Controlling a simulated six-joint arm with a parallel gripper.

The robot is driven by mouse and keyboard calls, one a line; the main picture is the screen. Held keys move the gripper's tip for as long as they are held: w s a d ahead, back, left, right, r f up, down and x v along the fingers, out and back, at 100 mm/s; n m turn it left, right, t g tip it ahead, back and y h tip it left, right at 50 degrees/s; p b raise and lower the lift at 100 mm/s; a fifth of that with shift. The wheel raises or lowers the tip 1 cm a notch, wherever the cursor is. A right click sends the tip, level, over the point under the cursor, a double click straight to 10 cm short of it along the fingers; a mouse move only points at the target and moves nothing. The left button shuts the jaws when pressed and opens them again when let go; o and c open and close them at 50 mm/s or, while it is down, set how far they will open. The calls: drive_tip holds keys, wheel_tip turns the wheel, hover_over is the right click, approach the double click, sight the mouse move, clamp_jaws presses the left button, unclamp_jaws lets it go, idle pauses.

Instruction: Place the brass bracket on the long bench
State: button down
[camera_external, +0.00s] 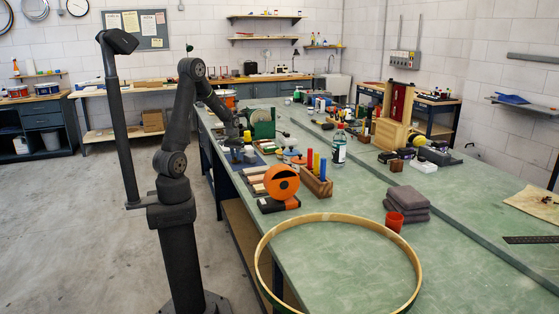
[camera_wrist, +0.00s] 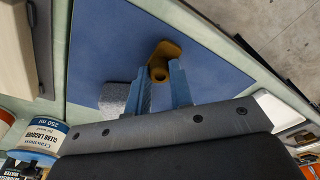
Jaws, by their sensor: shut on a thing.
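The brass bracket (camera_wrist: 163,54) shows in the wrist view at the tips of my gripper's blue fingers (camera_wrist: 160,72). It is a gold-brown piece with a flat plate and a round boss with a hole. My gripper is shut on it, over a blue mat (camera_wrist: 105,40). In the outside view my gripper (camera_external: 236,141) is low over the left edge of the long green-topped bench (camera_external: 340,258). The bracket is too small to make out there. I cannot tell whether it touches the mat.
A grey block (camera_wrist: 114,98) lies on the mat beside the fingers. A lacquer tin (camera_wrist: 42,138) stands close by. The bench's right part has clear surface.

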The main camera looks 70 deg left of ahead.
sight(234, 162)
drive_tip(key=shift+f, duration=0.25)
drive_tip(key=shift+f, duration=0.1)
drive_tip(key=c, duration=1.3)
unclamp_jaws()
drive_tip(key=r, duration=0.7)
drive_tip(key=s+d+r, duration=0.1)
drive_tip(key=r, duration=0.2)
drive_tip(key=shift+r, duration=0.35)
drive_tip(key=shift+o, duration=0.7)
drive_tip(key=shift+r, duration=0.7)
